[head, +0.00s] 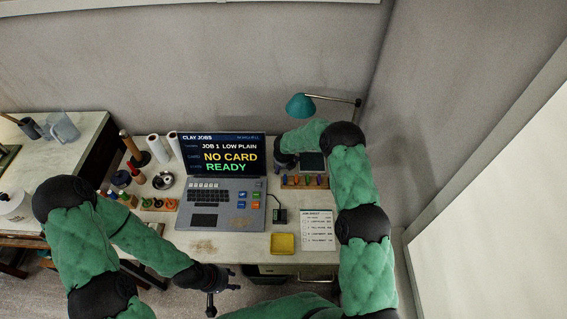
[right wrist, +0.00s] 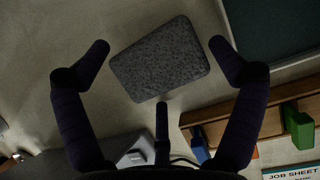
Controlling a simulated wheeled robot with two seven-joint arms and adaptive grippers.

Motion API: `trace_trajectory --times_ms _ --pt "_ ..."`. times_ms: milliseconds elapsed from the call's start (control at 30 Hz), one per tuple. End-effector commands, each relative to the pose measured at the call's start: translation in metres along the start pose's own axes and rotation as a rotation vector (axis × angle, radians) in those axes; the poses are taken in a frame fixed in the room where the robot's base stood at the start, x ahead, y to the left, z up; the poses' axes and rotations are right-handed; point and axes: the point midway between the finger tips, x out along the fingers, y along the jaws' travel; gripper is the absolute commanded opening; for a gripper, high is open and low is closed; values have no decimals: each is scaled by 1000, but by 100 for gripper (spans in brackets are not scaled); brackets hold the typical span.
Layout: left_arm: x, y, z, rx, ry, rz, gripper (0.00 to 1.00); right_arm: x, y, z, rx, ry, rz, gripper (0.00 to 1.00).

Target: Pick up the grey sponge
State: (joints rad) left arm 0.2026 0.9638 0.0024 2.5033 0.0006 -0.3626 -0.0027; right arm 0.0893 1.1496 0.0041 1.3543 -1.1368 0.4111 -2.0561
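The grey sponge (right wrist: 160,62) is a speckled, rounded block lying flat on the pale table top in the right wrist view. My right gripper (right wrist: 160,48) is open above it, with fingers spread to its left and right and a third finger below its near edge. No finger clearly touches it. In the head view my right gripper (head: 286,160) is at the back of the table, right of the laptop, and the sponge is not distinguishable there. My left gripper (head: 222,284) hangs empty at the table's front edge, fingers spread.
A wooden rack with coloured pegs (head: 305,182) stands close to my right gripper, also in the right wrist view (right wrist: 235,118). A dark panel (head: 313,161) lies behind it. A laptop (head: 222,190), yellow tray (head: 283,243), job sheet (head: 317,229) and teal lamp (head: 299,106) stand around.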

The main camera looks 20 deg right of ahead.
Motion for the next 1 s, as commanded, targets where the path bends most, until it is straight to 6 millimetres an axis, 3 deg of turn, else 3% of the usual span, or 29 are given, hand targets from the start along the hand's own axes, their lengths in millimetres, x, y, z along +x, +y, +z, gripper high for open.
trace_trajectory --times_ms 33,133,167,733,1000 --pt "0 0 0 0 0 0 40 0 0 0 0 0 0 69" --pt "0 0 0 0 0 0 40 0 0 0 0 1 0 41" --pt "0 0 0 0 0 0 40 0 0 -1 0 1 0 38" --pt "-2 1 0 0 0 0 40 -6 1 -3 -2 6 -1 37" --pt "-12 4 0 0 0 0 40 -49 0 16 1 -2 0 37"
